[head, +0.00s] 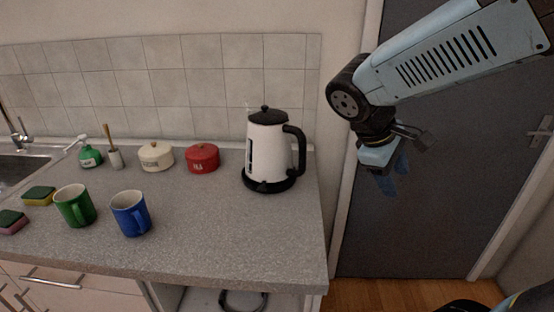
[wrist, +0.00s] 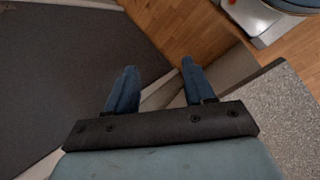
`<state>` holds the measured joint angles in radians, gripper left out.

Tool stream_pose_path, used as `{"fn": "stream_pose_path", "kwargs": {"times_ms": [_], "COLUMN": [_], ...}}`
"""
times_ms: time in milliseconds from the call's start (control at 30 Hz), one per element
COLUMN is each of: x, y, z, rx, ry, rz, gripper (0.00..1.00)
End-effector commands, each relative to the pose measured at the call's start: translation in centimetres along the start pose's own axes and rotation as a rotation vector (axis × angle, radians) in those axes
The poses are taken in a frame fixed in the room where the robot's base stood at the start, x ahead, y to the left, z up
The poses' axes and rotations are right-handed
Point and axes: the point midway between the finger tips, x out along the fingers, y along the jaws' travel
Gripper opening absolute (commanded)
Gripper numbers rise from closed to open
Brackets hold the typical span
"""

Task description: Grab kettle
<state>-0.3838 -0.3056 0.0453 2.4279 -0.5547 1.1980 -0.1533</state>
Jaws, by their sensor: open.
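The kettle (head: 267,150) is white with a black lid, a black handle on its right side and a black base. It stands upright at the right end of the grey countertop (head: 205,235). My gripper (head: 390,182) hangs to the right of the kettle, beyond the counter's right edge and in front of the dark door. The gripper points down and is apart from the kettle. In the wrist view my gripper (wrist: 158,88) shows two blue fingers spread apart with nothing between them. The kettle is not in the wrist view.
A red pot (head: 202,158) and a cream pot (head: 156,157) stand left of the kettle. A blue mug (head: 131,214) and a green mug (head: 74,206) stand nearer the front. The dark door (head: 450,190) is behind my arm. The counter in front of the kettle is clear.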

Motion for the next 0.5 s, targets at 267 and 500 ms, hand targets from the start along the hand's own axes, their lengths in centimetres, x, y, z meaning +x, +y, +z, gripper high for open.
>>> {"fn": "stream_pose_path", "kwargs": {"times_ms": [267, 500], "x": [-0.4, -2.4], "y": [0.3, -1.3], "z": [-6.3, -13.5], "rx": [-0.455, -0.800], "ry": [-0.237, -0.414], "rz": [0.271, 0.564], "gripper": [0.53, 0.53]}}
